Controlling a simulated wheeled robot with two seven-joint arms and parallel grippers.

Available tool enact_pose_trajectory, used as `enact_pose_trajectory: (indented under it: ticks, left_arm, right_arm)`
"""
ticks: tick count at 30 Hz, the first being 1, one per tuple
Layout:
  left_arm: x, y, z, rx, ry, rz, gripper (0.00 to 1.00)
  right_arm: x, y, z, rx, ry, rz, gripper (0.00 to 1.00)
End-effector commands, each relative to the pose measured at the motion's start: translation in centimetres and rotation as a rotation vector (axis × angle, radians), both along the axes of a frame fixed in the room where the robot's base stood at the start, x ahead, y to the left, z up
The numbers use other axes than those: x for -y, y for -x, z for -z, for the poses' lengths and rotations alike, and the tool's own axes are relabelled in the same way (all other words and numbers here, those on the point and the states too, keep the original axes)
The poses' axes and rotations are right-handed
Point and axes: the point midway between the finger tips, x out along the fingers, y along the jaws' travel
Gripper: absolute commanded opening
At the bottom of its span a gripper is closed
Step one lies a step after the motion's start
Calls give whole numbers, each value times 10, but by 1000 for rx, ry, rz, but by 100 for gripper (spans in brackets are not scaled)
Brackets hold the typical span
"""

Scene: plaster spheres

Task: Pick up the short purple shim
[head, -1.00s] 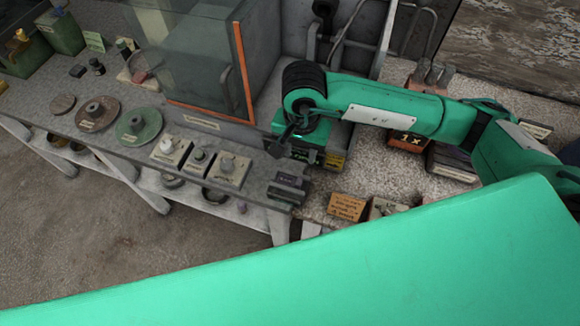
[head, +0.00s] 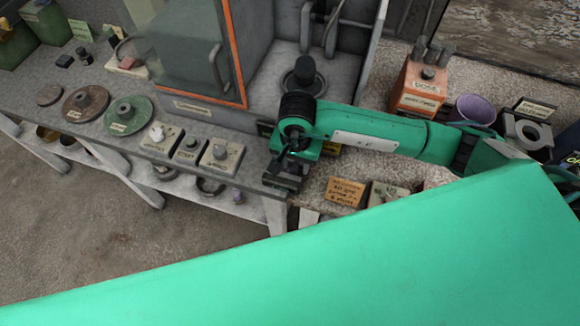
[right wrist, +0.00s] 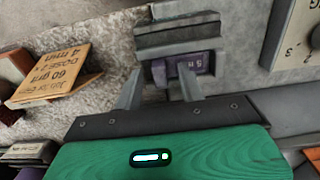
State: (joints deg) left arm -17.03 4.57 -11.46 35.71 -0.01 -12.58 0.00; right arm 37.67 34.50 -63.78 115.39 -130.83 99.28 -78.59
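The short purple shim (right wrist: 192,64) shows in the right wrist view as a small dark purple block with a pale marking, set against a grey stepped holder (right wrist: 178,35). My right gripper (right wrist: 160,72) is open. Its two fingers point at the holder and the shim, and the right finger overlaps part of the shim; I cannot tell whether it touches. In the head view my right gripper (head: 286,170) is over the bench corner and hides most of the holder and shim. My left gripper is not in view.
Left of the gripper on the bench are grey blocks with knobs (head: 220,153) and a green disc (head: 125,115). A glass case (head: 190,50) stands behind. An orange-brown label card (head: 345,192) is to the right. A purple cup (head: 474,109) is farther right.

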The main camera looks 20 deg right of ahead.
Motion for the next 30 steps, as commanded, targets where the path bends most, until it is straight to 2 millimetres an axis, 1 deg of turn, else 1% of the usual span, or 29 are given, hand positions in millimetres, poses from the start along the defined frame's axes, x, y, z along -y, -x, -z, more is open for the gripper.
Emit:
enact_pose_trajectory:
  ticks: [3,6,8,12,13,23,26,29,30]
  left_arm:
    - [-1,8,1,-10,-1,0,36]
    - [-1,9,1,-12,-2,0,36]
    - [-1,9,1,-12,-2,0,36]
    - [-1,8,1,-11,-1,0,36]
    - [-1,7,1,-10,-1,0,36]
    - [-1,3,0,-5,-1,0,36]
    - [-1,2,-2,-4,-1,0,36]
    - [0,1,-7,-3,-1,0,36]
    - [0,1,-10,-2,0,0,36]
  right_arm:
    - [0,0,2,2,-1,0,40]
    - [0,0,2,1,0,0,40]
    - [0,0,2,1,0,0,30]
    - [0,0,2,1,0,0,3]
    - [0,0,2,1,0,0,0]
    - [0,-1,0,2,-1,0,0]
    - [1,-3,-6,3,-1,1,0]
    - [2,-7,-17,4,0,4,0]
    - [3,-10,-24,4,-1,6,0]
